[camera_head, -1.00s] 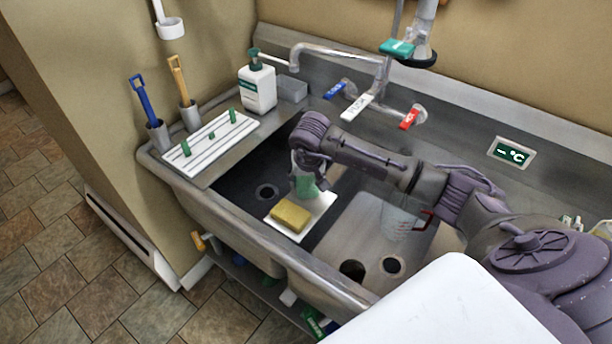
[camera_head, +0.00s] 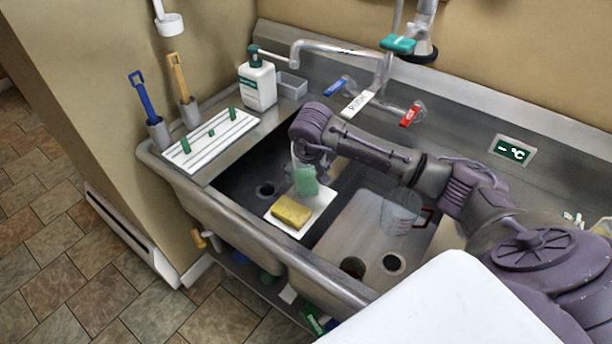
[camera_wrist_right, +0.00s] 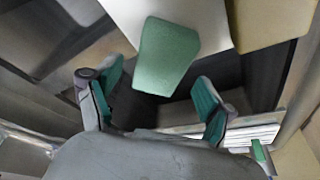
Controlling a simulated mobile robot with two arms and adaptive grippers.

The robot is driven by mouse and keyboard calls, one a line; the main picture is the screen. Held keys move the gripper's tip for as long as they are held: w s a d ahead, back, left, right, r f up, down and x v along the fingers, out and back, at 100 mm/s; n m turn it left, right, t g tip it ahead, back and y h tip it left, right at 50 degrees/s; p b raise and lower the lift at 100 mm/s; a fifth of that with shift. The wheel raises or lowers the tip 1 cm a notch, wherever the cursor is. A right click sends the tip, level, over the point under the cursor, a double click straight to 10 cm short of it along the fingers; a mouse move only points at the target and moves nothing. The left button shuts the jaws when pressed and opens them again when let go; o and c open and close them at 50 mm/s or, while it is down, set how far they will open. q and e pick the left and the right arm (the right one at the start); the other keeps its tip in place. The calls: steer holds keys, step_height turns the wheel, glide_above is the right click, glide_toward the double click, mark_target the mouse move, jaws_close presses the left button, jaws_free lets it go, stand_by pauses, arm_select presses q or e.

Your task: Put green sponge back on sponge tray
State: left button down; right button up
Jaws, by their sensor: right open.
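The green sponge (camera_head: 306,180) is at the back end of the small white sponge tray (camera_head: 319,203), on the divider between the sink basins. In the right wrist view the green sponge (camera_wrist_right: 166,57) overlaps the edge of the white tray (camera_wrist_right: 190,12) and partly sticks out past it. I cannot tell whether it lies flat or leans. A yellow sponge (camera_head: 291,212) lies at the tray's front end. My right gripper (camera_wrist_right: 158,90) is open, its two fingers apart on either side of the green sponge's near end, with visible gaps. My left gripper is not in view.
The faucet (camera_head: 340,52) and its handles stand behind the basins. A clear measuring jug (camera_head: 400,213) with a red handle is in the right basin. A soap bottle (camera_head: 257,84) and a white ribbed drainboard (camera_head: 212,142) are at the left.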

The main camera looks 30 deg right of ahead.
steer(key=b+v, duration=0.1)
steer(key=v, duration=0.9)
steer(key=shift+r+b, duration=0.15)
steer(key=shift+b, duration=0.25)
steer(key=shift+s+a, duration=0.1)
